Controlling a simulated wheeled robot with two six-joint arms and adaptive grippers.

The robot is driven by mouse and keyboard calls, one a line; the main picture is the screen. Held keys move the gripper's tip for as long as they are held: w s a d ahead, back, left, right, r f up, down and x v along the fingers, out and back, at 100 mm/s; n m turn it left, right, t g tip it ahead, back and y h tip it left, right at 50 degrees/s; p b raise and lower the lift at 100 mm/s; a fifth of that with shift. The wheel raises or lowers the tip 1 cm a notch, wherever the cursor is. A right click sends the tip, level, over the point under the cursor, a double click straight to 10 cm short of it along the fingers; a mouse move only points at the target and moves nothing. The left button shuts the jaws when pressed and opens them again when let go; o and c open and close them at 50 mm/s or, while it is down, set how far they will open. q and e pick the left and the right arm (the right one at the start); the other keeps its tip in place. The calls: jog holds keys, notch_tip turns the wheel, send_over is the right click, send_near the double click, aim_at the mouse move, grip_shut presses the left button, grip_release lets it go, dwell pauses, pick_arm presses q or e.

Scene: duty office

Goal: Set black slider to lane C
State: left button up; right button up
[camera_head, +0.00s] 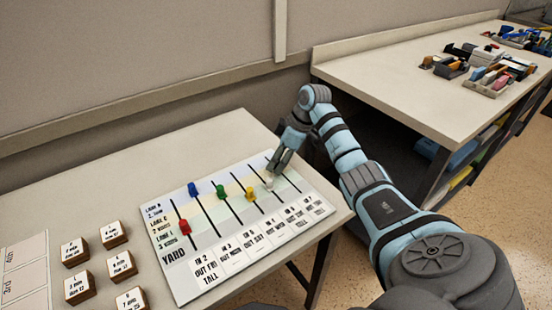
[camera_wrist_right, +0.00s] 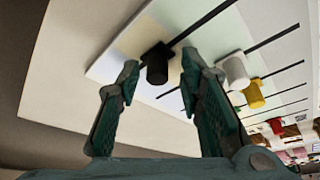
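The white slider board (camera_head: 178,283) lies on the table with colored lane bands and dark slots. The black slider (camera_wrist_right: 157,63) stands in its slot between my right gripper's fingertips in the right wrist view; a gap shows beside it, so contact is not clear. Its slot runs to the upper right there. My right gripper (camera_head: 276,168) is open over the board's far right corner and hides the black slider in the head view. The white slider (camera_wrist_right: 236,72) is beside the right-hand finger. My left gripper is out of view.
Red (camera_head: 184,227), blue (camera_head: 193,189), green (camera_head: 221,192) and yellow (camera_head: 250,194) sliders stand in the other slots. Several labeled wooden blocks (camera_head: 113,234) sit left of the board. A second table (camera_head: 395,80) with trays stands at the right.

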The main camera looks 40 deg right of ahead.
jog(key=shift+d, duration=0.1)
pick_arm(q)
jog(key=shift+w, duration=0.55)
pick_arm(e)
jog(key=v, duration=1.2)
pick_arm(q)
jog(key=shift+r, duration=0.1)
